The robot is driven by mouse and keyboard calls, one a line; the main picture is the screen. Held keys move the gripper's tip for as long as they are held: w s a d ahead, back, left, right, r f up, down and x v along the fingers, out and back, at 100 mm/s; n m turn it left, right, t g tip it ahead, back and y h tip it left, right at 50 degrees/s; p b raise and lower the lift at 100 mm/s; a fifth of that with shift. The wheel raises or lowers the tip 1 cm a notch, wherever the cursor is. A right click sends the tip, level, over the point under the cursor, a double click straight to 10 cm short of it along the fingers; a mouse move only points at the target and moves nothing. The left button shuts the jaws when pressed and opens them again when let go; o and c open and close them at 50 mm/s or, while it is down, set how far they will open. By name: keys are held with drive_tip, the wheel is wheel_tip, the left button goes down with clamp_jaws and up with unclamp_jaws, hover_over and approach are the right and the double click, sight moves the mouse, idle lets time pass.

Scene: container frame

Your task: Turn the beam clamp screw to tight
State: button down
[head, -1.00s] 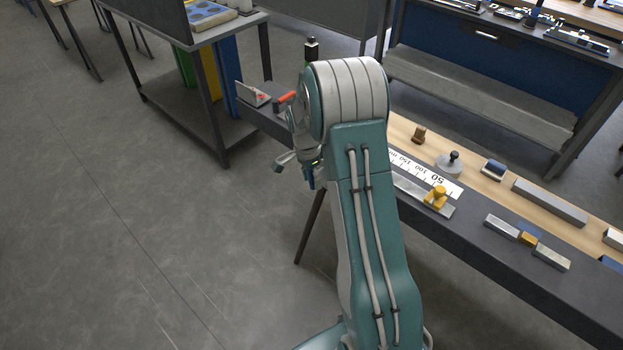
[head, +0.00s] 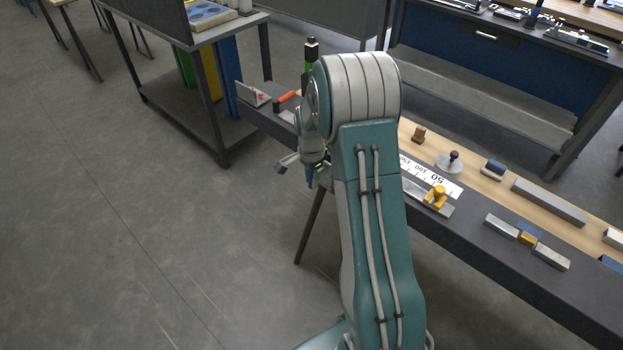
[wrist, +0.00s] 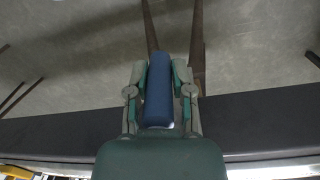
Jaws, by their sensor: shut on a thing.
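My gripper (wrist: 160,72) has its two fingers on either side of a blue, rounded bar-like handle (wrist: 160,95) and is shut on it. In the head view my gripper (head: 310,176) is small, just off the front edge of the bench, with a bit of blue showing at its end. My arm hides much of this area. I cannot make out the clamp body or the screw thread, nor tell whether the blue handle belongs to the clamp screw.
The long dark-edged bench (head: 480,245) holds a ruler plate (head: 432,176), a yellow knob (head: 437,197), metal blocks and a grey weight (head: 449,163). A green and black upright piece (head: 310,68) stands behind my wrist. A shelf cart (head: 190,115) is at left. The floor at left is clear.

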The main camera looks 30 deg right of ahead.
drive_tip(key=shift+t+y, duration=0.8)
drive_tip(key=shift+t, duration=1.5)
drive_tip(key=shift+t+y, duration=0.9)
drive_tip(key=shift+t, duration=1.3)
drive_tip(key=t+y, duration=0.1)
drive_tip(key=t, duration=0.2)
drive_tip(key=shift+w+t, duration=0.1)
drive_tip(key=shift+t, duration=0.2)
drive_tip(key=shift+a+t+y, duration=0.1)
drive_tip(key=shift+t+y, duration=1)
drive_tip(key=shift+t, duration=1.2)
drive_tip(key=c, duration=0.5)
unclamp_jaws()
drive_tip(key=shift+r, duration=0.1)
